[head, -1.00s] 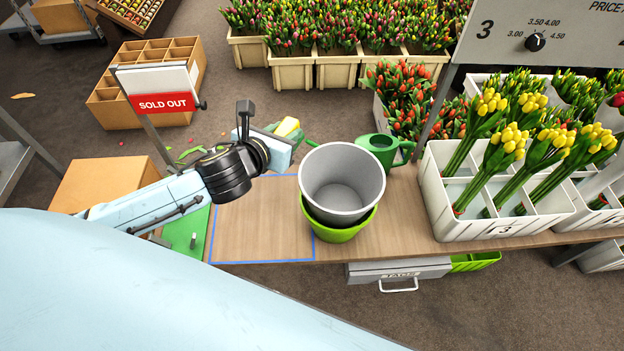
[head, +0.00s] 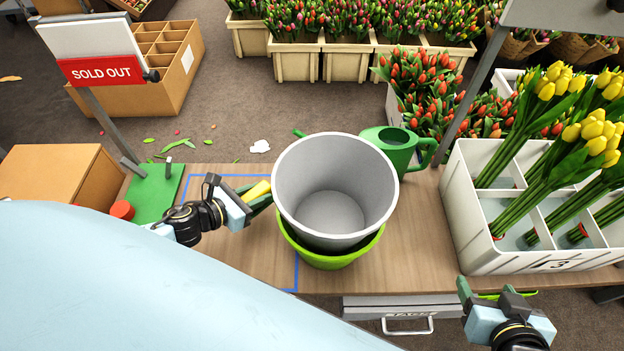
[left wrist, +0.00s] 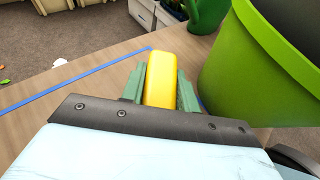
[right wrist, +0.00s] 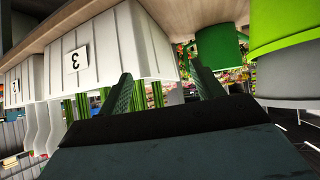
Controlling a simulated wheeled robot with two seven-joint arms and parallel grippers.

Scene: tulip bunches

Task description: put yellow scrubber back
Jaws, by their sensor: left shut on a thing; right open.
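The yellow scrubber (left wrist: 161,80) is clamped between the green fingers of my left gripper (left wrist: 160,88) in the left wrist view. In the head view the scrubber (head: 257,190) shows partly beside the grey bucket, held by my left gripper (head: 257,197) over the blue-outlined area (head: 293,285) of the table. I cannot tell whether the scrubber touches the wood. My right gripper (head: 478,298) is at the lower right of the head view, by the table's front edge. In the right wrist view its fingers (right wrist: 158,85) are apart with nothing between them.
A grey bucket (head: 335,150) sits in a green pot (head: 325,260) just right of my left gripper. A green watering can (head: 400,148) stands behind. A white crate (head: 475,225) of yellow tulips is at right. A green mat (head: 152,200) lies at left.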

